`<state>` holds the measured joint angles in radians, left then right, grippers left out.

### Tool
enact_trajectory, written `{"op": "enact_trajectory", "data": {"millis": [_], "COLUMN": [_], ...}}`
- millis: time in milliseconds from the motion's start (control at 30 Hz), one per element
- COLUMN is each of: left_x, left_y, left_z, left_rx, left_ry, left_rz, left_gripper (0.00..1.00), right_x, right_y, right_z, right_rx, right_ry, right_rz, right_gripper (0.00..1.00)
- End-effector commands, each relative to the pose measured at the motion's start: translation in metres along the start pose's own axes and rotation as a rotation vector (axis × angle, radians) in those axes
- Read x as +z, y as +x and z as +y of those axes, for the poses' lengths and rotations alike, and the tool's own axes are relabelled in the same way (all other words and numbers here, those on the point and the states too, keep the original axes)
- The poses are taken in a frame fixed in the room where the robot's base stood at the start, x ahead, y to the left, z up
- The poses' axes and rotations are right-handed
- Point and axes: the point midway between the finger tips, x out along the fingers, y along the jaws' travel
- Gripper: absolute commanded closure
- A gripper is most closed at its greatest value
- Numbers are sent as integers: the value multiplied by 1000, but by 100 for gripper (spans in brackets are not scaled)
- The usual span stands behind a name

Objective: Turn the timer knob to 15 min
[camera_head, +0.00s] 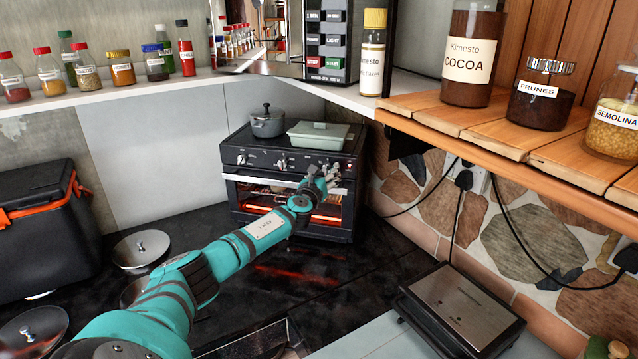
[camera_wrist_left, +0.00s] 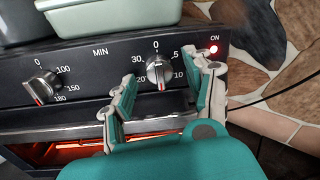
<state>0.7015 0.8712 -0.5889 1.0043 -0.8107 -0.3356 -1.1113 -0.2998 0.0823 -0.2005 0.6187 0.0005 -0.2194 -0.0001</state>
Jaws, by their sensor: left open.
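The toaster oven (camera_head: 232,191) stands in the corner of the counter, its front facing me. In the left wrist view the timer knob (camera_wrist_left: 159,73) is a silver knob with a red mark at its lower end, pointing down between the 10 and 20 labels; 0 is at the top. My left gripper (camera_wrist_left: 166,72) is open, its fingers on either side of the knob in the picture. I cannot tell whether they touch it. In the head view my left gripper (camera_head: 322,178) is at the right of the oven's front panel and hides the timer knob there. My right gripper is not in view.
Left of the timer is a temperature knob (camera_wrist_left: 40,88). A red ON light (camera_wrist_left: 214,50) glows at the panel's right. A pot (camera_head: 267,124) and a green dish (camera_head: 318,135) sit on the oven. A stone wall and black cables are close on the right.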

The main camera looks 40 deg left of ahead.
Motion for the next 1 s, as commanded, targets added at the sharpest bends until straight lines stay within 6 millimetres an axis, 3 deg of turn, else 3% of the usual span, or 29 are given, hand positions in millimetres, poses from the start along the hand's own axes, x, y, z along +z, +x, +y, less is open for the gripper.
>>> {"op": "enact_trajectory", "data": {"millis": [600, 800, 1000], "left_x": [-3, -2, -2], "left_y": [-98, -114, -116], "left_z": [0, 0, 0], "left_rx": [-1, -1, 1], "left_ry": [4, 1, 1], "left_rz": [7, 5, 4], "left_gripper": [46, 46, 46], "right_x": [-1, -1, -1], "right_y": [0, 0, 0], "right_z": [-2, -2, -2], "right_rx": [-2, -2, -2], "right_ry": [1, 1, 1], "right_rz": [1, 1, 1], "right_gripper": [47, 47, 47]}}
